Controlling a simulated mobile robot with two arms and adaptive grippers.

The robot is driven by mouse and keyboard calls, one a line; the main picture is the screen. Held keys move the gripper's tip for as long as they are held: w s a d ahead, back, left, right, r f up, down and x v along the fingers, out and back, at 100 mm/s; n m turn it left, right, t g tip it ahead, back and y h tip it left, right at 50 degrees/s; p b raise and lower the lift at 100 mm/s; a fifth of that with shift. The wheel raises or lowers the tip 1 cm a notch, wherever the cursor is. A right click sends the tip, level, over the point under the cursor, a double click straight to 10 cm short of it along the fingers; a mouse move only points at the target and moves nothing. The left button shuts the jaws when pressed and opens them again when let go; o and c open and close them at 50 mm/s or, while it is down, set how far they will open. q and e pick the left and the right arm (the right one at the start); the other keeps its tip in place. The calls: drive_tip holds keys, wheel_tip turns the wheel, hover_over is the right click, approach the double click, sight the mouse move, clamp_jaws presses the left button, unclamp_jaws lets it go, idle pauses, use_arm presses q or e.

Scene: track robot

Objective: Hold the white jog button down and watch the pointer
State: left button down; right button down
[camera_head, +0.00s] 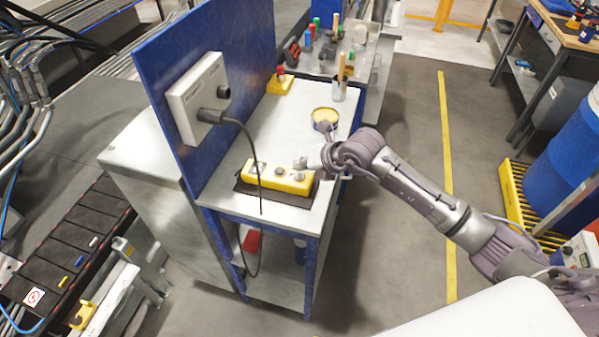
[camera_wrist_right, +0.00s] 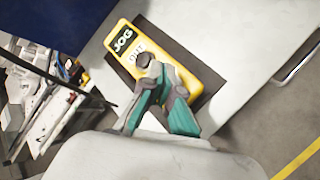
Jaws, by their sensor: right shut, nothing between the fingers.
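A yellow control box (camera_head: 254,175) with small knobs lies on a dark mat near the front edge of a blue-framed bench. My right gripper (camera_head: 301,164) is over the right end of this box, fingers shut and empty. In the right wrist view, the yellow box (camera_wrist_right: 205,73) carries a "JOG" label, and the gripper's fingertips (camera_wrist_right: 150,68) are over its face beside the lettering. The fingers cover part of the face, so I cannot make out the white button or whether they touch it. I cannot make out a pointer. My left gripper is not in view.
A round yellow-rimmed tin or dial (camera_head: 325,115) and a metal cup (camera_head: 339,91) stand behind my gripper. A grey box (camera_head: 198,98) on a blue panel (camera_head: 247,45) has a cable hanging in front of the control box. A blue barrel (camera_head: 562,150) stands at the right.

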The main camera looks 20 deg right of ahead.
sight(302, 175)
wheel_tip(302, 175, up, 5)
drive_tip(key=p, duration=0.3)
idle(0.4)
idle(0.4)
